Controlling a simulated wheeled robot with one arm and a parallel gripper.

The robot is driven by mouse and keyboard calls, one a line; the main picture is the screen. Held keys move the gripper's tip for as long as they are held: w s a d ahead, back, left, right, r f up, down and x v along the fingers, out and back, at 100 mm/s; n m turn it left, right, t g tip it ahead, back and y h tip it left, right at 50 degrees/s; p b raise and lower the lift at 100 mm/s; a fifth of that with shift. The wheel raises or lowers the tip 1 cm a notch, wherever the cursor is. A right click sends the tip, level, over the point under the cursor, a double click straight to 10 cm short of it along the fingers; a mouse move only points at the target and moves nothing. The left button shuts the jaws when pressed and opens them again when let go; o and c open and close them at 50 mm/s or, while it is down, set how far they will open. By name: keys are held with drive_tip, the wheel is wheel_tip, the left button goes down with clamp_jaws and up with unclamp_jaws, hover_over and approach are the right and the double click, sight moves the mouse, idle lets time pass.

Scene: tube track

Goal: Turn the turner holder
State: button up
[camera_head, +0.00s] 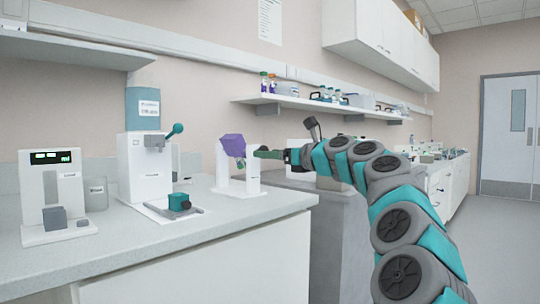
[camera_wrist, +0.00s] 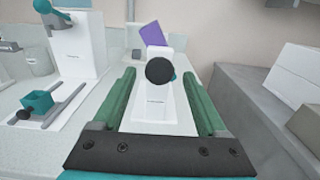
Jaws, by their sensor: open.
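The turner holder stands on the counter, a white frame (camera_head: 251,172) with two uprights and a tilted purple block (camera_head: 234,145) between them. In the wrist view the purple block (camera_wrist: 153,33) shows behind the near white upright (camera_wrist: 160,108). A round black knob (camera_wrist: 160,71) faces my gripper on that upright. My gripper (camera_head: 266,154) is open at the holder's right side. In the wrist view its two green fingers (camera_wrist: 158,76) lie left and right of the knob, with gaps on both sides. I cannot tell how deep the knob sits between them.
A white machine (camera_head: 143,165) with a teal lever and a small teal box (camera_head: 179,202) stand left of the holder. A display device (camera_head: 52,195) is farther left. A shelf (camera_head: 310,105) with bottles hangs behind. Grey blocks (camera_wrist: 265,105) lie right of my gripper.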

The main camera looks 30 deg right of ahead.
drive_tip(key=shift+w+a, duration=0.15)
drive_tip(key=shift+w, duration=0.05)
drive_tip(key=shift+c, duration=0.3)
clamp_jaws()
